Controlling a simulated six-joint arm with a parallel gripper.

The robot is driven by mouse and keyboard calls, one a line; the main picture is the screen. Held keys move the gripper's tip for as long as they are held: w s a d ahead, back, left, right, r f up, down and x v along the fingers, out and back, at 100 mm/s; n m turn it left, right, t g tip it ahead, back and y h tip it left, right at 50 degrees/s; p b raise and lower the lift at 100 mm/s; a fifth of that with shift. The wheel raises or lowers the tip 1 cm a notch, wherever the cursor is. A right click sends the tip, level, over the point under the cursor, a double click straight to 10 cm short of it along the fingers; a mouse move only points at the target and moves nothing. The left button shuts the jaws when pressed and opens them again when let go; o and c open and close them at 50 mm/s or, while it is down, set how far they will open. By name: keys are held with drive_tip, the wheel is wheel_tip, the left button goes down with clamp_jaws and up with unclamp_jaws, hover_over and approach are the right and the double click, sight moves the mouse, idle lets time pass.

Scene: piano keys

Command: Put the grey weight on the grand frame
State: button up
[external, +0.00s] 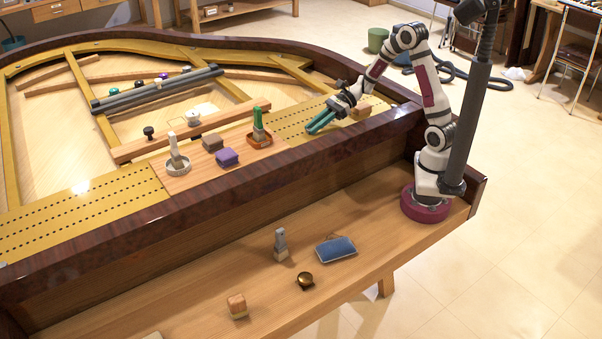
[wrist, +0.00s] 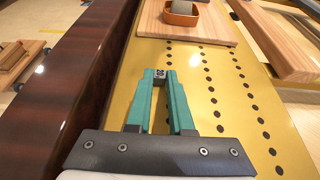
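My gripper (external: 309,131) has teal fingers and hangs low over the gold grand frame (external: 95,218), at its right part near the dark rim. In the wrist view the fingers (wrist: 159,77) show from behind, with a narrow gap. A small dark-grey piece with a lighter top, seemingly the grey weight (wrist: 159,74), fills the gap at the tips. It is too small to make out in the external view. The gold frame with rows of dark holes (wrist: 200,85) lies under and to the right of the fingers. Whether the weight touches it I cannot tell.
A tan block (external: 361,113) sits right of my gripper. A dark rim (external: 240,178) borders the frame. The shelf below holds a grey-handled piece (external: 280,246) and blue pad (external: 336,249).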

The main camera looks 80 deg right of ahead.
drive_tip(key=o, duration=0.4)
drive_tip(key=shift+r, duration=0.1)
drive_tip(key=v, duration=1.2)
drive_tip(key=shift+r, duration=0.2)
